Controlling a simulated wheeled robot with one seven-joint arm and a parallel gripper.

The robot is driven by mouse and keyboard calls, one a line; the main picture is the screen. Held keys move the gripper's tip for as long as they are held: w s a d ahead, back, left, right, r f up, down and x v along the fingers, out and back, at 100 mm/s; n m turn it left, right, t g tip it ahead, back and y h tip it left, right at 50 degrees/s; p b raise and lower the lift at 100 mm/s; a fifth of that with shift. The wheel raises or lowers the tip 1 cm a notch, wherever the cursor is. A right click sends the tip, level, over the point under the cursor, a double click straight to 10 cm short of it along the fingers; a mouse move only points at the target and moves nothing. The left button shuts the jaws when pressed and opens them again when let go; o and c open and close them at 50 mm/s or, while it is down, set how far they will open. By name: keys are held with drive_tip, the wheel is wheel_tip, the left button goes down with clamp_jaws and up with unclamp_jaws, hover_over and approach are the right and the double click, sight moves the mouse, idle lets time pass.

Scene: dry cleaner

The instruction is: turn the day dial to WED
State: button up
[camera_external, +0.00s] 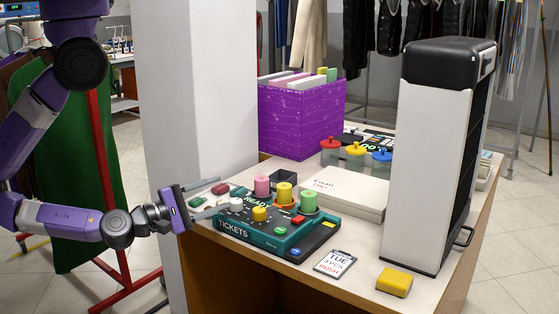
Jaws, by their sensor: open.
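A dark green ticket console (265,236) marked READY and TICKETS sits at the table's left front. A small white knob (236,204) stands at its left end and a yellow knob (260,214) beside it. I cannot tell which knob is the day dial, and no WED mark is readable. A card (335,263) reading TUE, 3 PCS, RUSH lies in front. My gripper (221,198) reaches in from the left, fingers level and apart, close to the white knob. It is open, with nothing visibly held; contact with the knob cannot be told.
Pink, yellow and green-topped cylinders (284,194) stand on orange and dark rings behind the knobs. Red and green pieces lie behind my fingers. A white box (343,190), lidded jars (355,155), a purple bin (300,120), a tall white tower (425,150) and a yellow block (394,282) surround the console.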

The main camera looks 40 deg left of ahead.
sight(235, 201)
wheel_tip(235, 201, down, 4)
drive_tip(key=n+y, duration=0.3)
drive_tip(key=n, duration=1.2)
drive_tip(key=w, duration=0.1)
drive_tip(key=w+p, duration=0.1)
drive_tip(key=w, duration=0.3)
drive_tip(key=shift+w+d+f+p, duration=0.1)
drive_tip(key=shift+w+d+p, duration=0.05)
drive_tip(key=shift+d+p, duration=0.2)
drive_tip(key=shift+w+d+f, duration=0.1)
drive_tip(key=shift+w, duration=0.6)
clamp_jaws()
